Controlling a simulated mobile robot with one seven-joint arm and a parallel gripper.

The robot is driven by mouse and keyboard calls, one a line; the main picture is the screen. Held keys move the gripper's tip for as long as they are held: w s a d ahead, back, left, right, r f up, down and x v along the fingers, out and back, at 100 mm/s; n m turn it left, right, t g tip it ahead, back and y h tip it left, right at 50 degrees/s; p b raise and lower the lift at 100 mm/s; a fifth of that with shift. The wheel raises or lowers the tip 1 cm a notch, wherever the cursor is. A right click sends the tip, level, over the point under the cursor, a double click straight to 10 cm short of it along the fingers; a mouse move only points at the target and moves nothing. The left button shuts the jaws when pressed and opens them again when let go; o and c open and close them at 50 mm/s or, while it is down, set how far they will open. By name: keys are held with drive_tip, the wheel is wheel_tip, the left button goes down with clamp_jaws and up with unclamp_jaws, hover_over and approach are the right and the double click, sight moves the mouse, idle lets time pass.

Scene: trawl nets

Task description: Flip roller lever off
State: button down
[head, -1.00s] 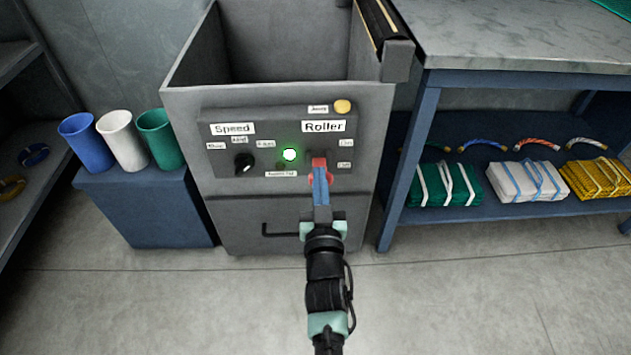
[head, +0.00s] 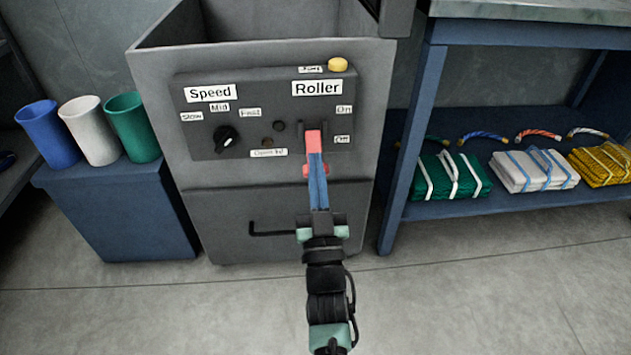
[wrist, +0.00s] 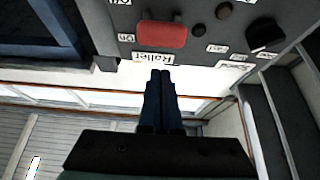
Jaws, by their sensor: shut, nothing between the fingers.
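The roller lever shows as a red crossbar (head: 306,171) on the control panel, low down on the Off side and partly hidden behind my fingers. In the wrist view, which is upside down, the red bar (wrist: 162,35) lies across the panel just beyond my fingertips. My gripper (head: 314,142) is shut, with nothing between its blue fingers; its tips are above the bar. They also show in the wrist view (wrist: 161,78). I cannot tell whether they touch the lever. The Roller label (head: 317,88), On label (head: 345,109) and Off label (head: 343,139) are readable.
The panel has a speed knob (head: 225,137), a yellow button (head: 338,65) and a dark indicator (head: 279,126). A drawer handle (head: 270,231) is below. Cups stand on a blue box (head: 115,210) at left. A blue-framed bench (head: 410,140) holds folded nets at right.

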drive_tip(key=shift+w+f+b, duration=0.2)
drive_tip(key=shift+f+b, duration=0.75)
drive_tip(key=shift+b, duration=0.05)
drive_tip(key=shift+w+f+b, duration=0.15)
drive_tip(key=shift+f+b, duration=0.8)
